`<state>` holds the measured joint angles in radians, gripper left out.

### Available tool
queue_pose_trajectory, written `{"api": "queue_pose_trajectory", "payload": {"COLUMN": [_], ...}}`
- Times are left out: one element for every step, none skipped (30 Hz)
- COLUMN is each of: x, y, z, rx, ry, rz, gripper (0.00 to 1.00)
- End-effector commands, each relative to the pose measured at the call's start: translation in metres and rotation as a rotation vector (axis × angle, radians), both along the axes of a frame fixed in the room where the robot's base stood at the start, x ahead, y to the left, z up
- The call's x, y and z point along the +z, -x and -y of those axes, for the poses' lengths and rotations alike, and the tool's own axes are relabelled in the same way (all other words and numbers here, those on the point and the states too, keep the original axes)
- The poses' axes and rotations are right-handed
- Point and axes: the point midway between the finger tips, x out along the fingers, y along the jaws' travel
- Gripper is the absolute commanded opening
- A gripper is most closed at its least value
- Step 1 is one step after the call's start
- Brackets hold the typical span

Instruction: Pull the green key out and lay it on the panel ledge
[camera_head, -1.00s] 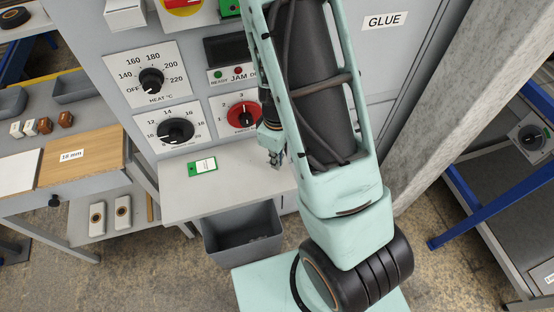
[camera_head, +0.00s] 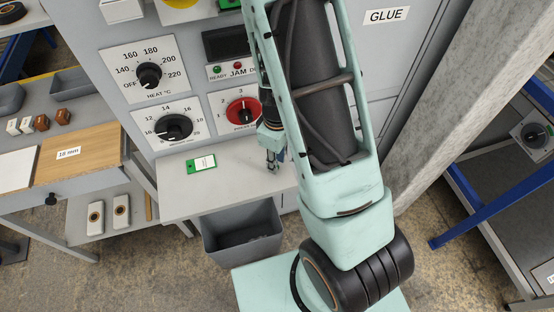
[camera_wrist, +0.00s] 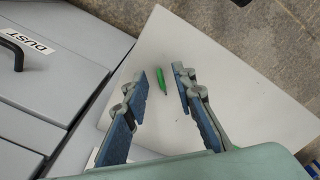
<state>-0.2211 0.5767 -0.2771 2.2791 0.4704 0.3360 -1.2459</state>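A small slim green piece, seemingly the green key (camera_wrist: 162,80), shows between the fingers in the wrist view, against the pale panel ledge (camera_wrist: 255,115). It looks as if it lies on the ledge, clear of both fingers. My gripper (camera_wrist: 163,78) is open, its two blue-padded fingers apart. In the head view, my gripper (camera_head: 272,166) points down over the right part of the panel ledge (camera_head: 225,195). The green piece cannot be made out there. A green tag with a white label (camera_head: 202,163) lies flat on the ledge, left of my gripper.
The panel with the heat dial (camera_head: 149,75), a black dial (camera_head: 174,128) and a red dial (camera_head: 243,111) rises behind the ledge. A grey bin (camera_head: 243,240) is below the ledge front. A workbench (camera_head: 80,158) stands at left. The ledge front is clear.

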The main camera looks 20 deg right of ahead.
Motion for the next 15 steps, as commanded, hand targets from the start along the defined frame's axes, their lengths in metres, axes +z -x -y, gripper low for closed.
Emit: {"api": "queue_pose_trajectory", "payload": {"x": [0.000,0.000,0.001,0.002,0.003,0.006,0.009,0.012,0.017,0.021,0.026,0.033,0.038,0.044,0.051], "y": [0.000,0.000,0.000,0.000,0.000,-0.001,-0.001,-0.001,-0.001,-0.001,-0.001,-0.002,-0.002,-0.002,-0.001], "z": [0.000,0.000,0.000,0.000,0.000,-0.001,-0.001,-0.001,-0.001,0.000,-0.001,-0.001,-0.001,-0.001,-0.001], "rx": [0.000,0.000,0.000,0.001,0.001,0.002,0.002,0.002,0.002,0.001,0.002,0.003,0.003,0.002,0.002], "ry": [0.000,0.000,0.000,-0.001,0.000,-0.001,-0.001,-0.001,-0.001,-0.001,-0.001,-0.001,-0.001,-0.001,-0.001], "rz": [0.000,0.000,0.000,0.001,0.001,0.002,0.001,0.003,0.004,0.004,0.004,0.006,0.006,0.006,0.006], "gripper": [0.25,0.25,0.25,0.25,0.25,0.25,0.25,0.25,0.25,0.25,0.25,0.25,0.25,0.25,0.25]}}
